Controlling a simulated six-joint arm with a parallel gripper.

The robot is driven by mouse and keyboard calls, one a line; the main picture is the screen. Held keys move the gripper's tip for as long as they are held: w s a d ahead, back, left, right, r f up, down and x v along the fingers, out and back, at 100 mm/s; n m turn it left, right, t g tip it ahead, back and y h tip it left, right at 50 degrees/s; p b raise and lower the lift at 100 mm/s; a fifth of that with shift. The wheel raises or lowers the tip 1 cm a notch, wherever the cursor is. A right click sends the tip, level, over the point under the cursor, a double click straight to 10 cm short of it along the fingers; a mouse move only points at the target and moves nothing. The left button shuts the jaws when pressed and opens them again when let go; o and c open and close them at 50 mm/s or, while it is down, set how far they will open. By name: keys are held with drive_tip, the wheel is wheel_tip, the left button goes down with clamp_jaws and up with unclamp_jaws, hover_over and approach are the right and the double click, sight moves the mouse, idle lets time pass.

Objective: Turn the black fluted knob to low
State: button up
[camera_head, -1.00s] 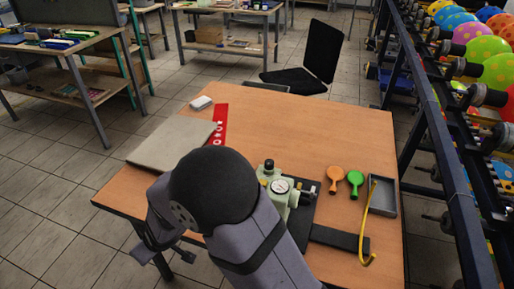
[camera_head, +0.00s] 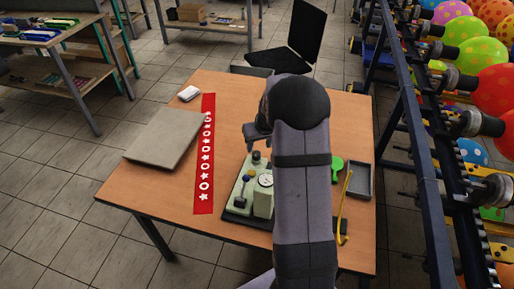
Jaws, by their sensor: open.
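A pale green device (camera_head: 262,204) with a round white gauge (camera_head: 265,180) stands on a black base plate on the table. A small dark knob (camera_head: 256,156) shows at its back end; its fluting and setting are too small to read. My gripper (camera_head: 256,138) is open and empty, just behind and above that knob in the picture. It appears apart from the knob, though its exact height is hard to tell. My arm hides the right part of the device.
A red strip with white shapes (camera_head: 205,150) and a grey slab (camera_head: 165,140) lie to the left. A dark rack with balloons (camera_head: 430,150) stands beyond the right edge.

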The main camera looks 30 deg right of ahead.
sight(256, 153)
drive_tip(key=shift+p+x, duration=0.9)
drive_tip(key=shift+x, duration=2.75)
drive_tip(key=c, duration=1.1)
